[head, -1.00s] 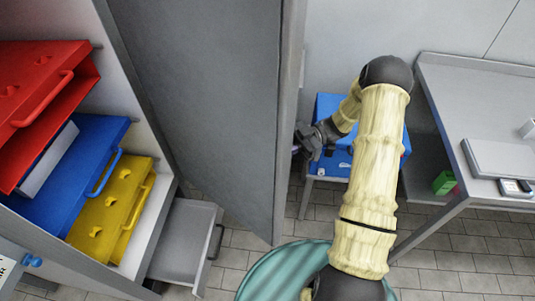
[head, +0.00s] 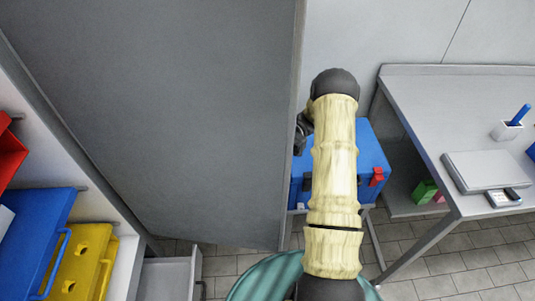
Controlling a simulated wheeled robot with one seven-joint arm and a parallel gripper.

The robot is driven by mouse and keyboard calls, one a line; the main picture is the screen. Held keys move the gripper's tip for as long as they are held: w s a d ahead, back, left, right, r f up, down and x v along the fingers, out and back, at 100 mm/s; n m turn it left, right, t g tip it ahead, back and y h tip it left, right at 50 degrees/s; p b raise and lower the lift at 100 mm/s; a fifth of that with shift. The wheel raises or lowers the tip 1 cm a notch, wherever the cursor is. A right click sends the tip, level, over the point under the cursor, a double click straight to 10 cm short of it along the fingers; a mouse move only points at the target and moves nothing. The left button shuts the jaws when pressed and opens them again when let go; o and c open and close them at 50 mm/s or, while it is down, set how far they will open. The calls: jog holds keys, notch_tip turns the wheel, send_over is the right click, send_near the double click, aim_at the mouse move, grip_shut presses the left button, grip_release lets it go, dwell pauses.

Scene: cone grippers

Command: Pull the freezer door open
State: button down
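The freezer door (head: 190,120) is a tall grey panel, swung out from the cabinet on the left and standing open. It fills the upper left of the head view. My gripper (head: 301,133) is a dark shape at the door's free right edge, mostly hidden behind my pale arm and the door edge. I cannot tell whether its fingers are open or shut, or whether they touch the door. The door's handle is not visible.
The open cabinet on the left holds red (head: 10,150), blue (head: 38,235) and yellow (head: 82,265) handled cases. A grey drawer (head: 165,278) stands out below. A blue box (head: 372,157) sits behind my arm. A steel table (head: 415,100) stands on the right.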

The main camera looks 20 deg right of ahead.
jog(key=shift+w+a, duration=0.1)
jog(key=shift+w, duration=0.15)
